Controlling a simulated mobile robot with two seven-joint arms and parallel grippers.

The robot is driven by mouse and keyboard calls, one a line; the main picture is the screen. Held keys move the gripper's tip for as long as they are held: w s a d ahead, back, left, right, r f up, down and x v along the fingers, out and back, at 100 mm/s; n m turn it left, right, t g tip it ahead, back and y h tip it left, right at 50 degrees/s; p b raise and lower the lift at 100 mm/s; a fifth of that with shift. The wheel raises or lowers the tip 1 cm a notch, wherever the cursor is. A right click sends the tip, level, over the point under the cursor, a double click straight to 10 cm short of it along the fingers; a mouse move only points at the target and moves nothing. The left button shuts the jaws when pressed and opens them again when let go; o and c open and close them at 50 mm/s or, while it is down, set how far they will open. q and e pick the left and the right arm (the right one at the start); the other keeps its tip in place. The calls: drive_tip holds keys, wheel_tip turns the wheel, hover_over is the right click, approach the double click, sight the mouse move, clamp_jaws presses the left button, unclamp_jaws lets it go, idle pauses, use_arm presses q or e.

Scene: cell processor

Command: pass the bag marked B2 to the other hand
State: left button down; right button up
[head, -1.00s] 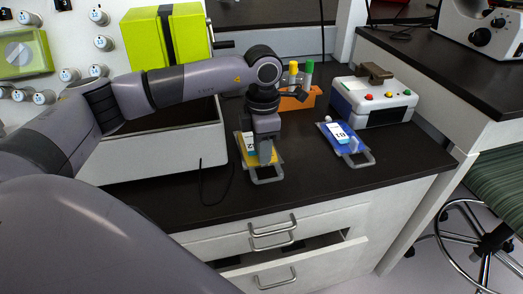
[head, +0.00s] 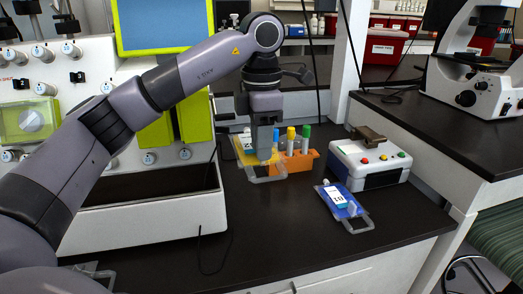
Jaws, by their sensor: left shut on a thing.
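My left gripper (head: 265,155) points down and is shut on a yellow bag (head: 241,150), holding it above the counter. The bag has a white label with a blue edge and a clear grey handle at its front. The gripper hides part of the label, so I cannot read all of it. A blue bag (head: 351,211) with a white label and a grey handle lies flat on the counter to the right. Its label is too small to read surely. My right gripper is not in view.
An orange rack (head: 298,167) with colour-capped tubes stands just behind and right of the held bag. A white device (head: 372,178) with coloured buttons stands behind the blue bag. A large white processor (head: 150,226) is at left. The front-middle dark counter (head: 285,245) is clear.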

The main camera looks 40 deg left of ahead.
use_arm(q)
drive_tip(key=c, duration=1.6)
unclamp_jaws()
drive_tip(key=shift+c, duration=0.2)
clamp_jaws()
